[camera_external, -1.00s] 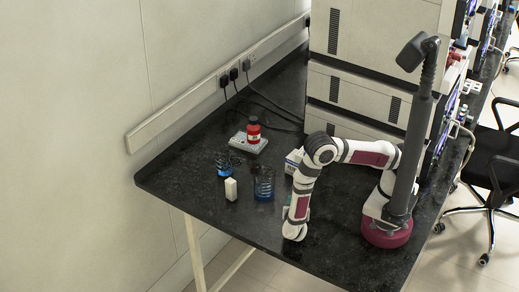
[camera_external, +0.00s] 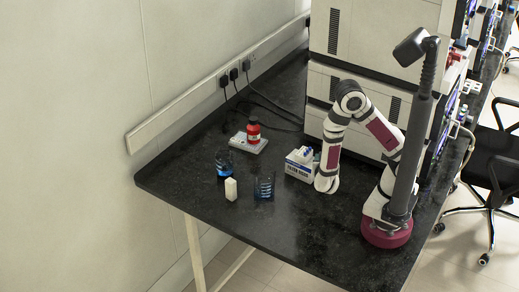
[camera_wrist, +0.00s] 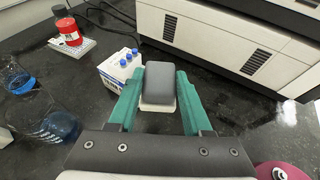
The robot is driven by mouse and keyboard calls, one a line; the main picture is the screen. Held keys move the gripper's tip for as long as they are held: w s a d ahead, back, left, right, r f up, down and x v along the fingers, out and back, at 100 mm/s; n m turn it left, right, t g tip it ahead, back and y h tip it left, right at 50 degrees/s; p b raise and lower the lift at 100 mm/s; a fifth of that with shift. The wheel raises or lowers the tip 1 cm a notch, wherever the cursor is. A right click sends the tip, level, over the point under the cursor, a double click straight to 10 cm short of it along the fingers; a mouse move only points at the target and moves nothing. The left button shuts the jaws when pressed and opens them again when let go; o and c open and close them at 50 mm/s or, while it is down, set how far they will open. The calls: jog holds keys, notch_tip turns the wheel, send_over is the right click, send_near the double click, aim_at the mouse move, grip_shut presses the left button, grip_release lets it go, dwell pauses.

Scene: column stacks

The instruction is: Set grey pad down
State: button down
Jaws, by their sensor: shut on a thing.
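The grey pad (camera_wrist: 160,72) is a dark grey rounded block with a pale cream lower edge. In the wrist view it sits between the green fingers of my gripper (camera_wrist: 158,98), which is shut on it. Whether the pad touches the bench top or hangs just above it is hard to tell. In the external view my wrist covers most of the gripper, and I cannot make out the pad there.
A white box with blue-capped vials (camera_external: 301,164) stands close left of my gripper. Farther left are a blue-liquid beaker (camera_external: 264,186), another blue vessel (camera_external: 224,163), a white block (camera_external: 231,189) and a red bottle (camera_external: 253,131) on a grey device. White cabinets (camera_wrist: 230,45) stand behind.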

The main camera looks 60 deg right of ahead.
notch_tip(320, 180, up, 4)
jog(key=shift+r, duration=0.1)
jog(key=w+a+n+t+y, duration=0.2)
jog(key=w+a+n, duration=0.1)
jog(key=w, duration=0.9)
jog(key=w+a+n+t+y, duration=0.2)
jog(key=w+a+y, duration=0.1)
jog(key=w, duration=0.9)
jog(key=w+a+n+t+y, duration=0.2)
jog(key=w+a+n+t, duration=0.1)
jog(key=w, duration=0.9)
jog(key=shift+g, duration=0.3)
jog(key=w+a+f, duration=0.1)
jog(key=a+f, duration=0.2)
jog(key=f, duration=0.1)
jog(key=w+a+f, duration=0.1)
jog(key=a+f, duration=0.2)
jog(key=a, duration=0.1)
jog(key=w+a+f, duration=0.1)
jog(key=a+f, duration=0.3)
jog(key=shift+w+f, duration=0.1)
jog(key=shift+f, duration=0.2)
jog(key=f, duration=0.4)
jog(key=shift+w+a, duration=0.1)
jog(key=shift+a, duration=0.15)
jog(key=shift+f, duration=0.15)
jog(key=shift+f, duration=0.1)
